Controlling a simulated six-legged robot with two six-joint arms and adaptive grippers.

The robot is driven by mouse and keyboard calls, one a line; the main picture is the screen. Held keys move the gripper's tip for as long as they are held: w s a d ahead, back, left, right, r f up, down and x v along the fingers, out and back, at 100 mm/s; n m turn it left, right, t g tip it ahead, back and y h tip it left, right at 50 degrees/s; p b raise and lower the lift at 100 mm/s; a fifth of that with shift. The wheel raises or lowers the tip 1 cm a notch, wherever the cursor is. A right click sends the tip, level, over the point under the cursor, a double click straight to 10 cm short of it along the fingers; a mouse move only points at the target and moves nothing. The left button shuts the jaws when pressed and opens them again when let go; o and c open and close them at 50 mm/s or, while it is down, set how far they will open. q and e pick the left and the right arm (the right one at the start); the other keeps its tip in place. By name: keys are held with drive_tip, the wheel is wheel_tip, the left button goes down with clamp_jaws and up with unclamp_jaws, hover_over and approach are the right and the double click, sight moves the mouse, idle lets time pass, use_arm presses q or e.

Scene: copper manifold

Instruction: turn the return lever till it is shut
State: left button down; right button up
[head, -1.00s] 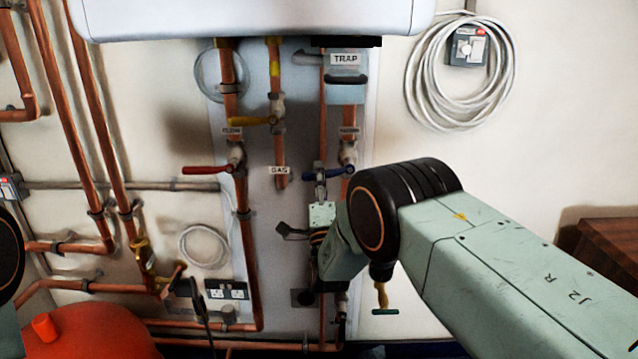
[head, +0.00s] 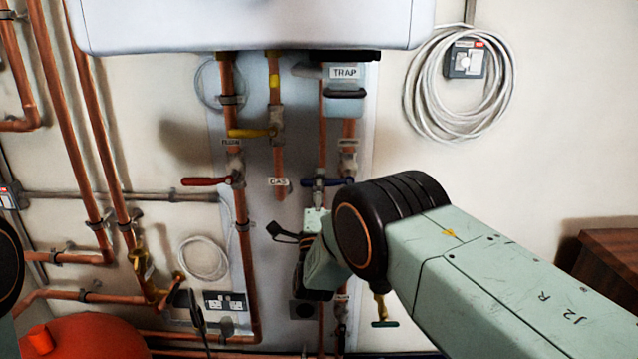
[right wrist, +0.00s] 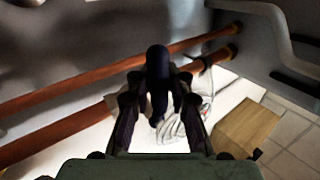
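The return lever (head: 341,182) is a blue handle on the valve below the small, blurred label at the right copper pipe. It lies about level, pointing left across the neighbouring pipe. My right gripper (head: 317,193) is just below the lever's left part in the head view. In the right wrist view the dark blue lever end (right wrist: 158,72) stands between the two fingers of my right gripper (right wrist: 159,85). A gap seems to show on each side of it, so the gripper looks open around the lever.
A red lever (head: 206,181) and a yellow lever (head: 250,132) sit on pipes to the left. The trap box (head: 345,88) hangs above the return valve, under the white boiler (head: 250,22). A red vessel (head: 85,340) stands low left.

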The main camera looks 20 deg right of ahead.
drive_tip(key=o, duration=0.4)
drive_tip(key=shift+s+a+r, duration=0.1)
drive_tip(key=shift+s+r, duration=0.05)
drive_tip(key=v, duration=1.2)
